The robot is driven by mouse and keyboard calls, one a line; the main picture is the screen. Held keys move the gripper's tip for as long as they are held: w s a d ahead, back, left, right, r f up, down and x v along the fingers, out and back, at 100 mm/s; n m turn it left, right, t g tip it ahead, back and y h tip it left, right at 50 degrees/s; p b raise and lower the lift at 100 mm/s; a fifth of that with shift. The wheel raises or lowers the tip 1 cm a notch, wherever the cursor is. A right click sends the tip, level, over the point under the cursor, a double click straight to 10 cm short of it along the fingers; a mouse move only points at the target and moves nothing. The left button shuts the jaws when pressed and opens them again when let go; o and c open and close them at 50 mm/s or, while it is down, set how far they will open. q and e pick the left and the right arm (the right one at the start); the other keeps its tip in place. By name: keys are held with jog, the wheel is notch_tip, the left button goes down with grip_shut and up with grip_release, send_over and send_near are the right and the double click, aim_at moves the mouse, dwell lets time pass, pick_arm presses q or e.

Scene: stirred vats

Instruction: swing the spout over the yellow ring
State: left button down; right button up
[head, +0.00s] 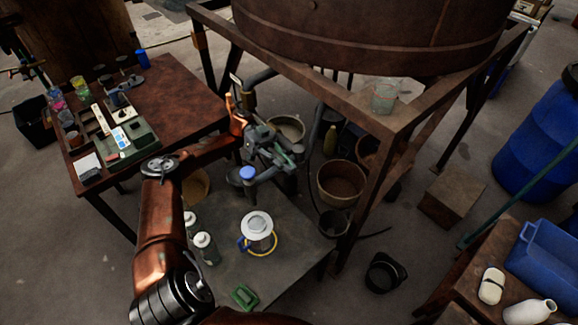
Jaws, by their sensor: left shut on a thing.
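The yellow ring (262,253) lies on the grey low table (292,262), around the foot of a pale metal jug (257,225) with a blue handle. The spout (266,174) is a grey pipe with a blue knob (247,173) on top, at the far side of that table, beyond the ring. My left gripper (282,158) reaches in from the left and is shut on the spout, as far as I can tell; its fingers and the pipe overlap. The spout's end seems to lie short of the ring. My right gripper is out of view.
White-capped bottles (206,248) stand left of the jug, and a green object (243,296) lies near the front. The vat's steel frame (375,170) rises close on the right. Buckets (341,184) stand behind. A brown table (165,95) holds trays at left.

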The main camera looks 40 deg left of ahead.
pick_arm(q)
jog(key=shift+a, duration=0.1)
jog(key=c, duration=1.9)
grip_release()
jog(key=shift+c, duration=0.2)
notch_tip(320, 180, up, 10)
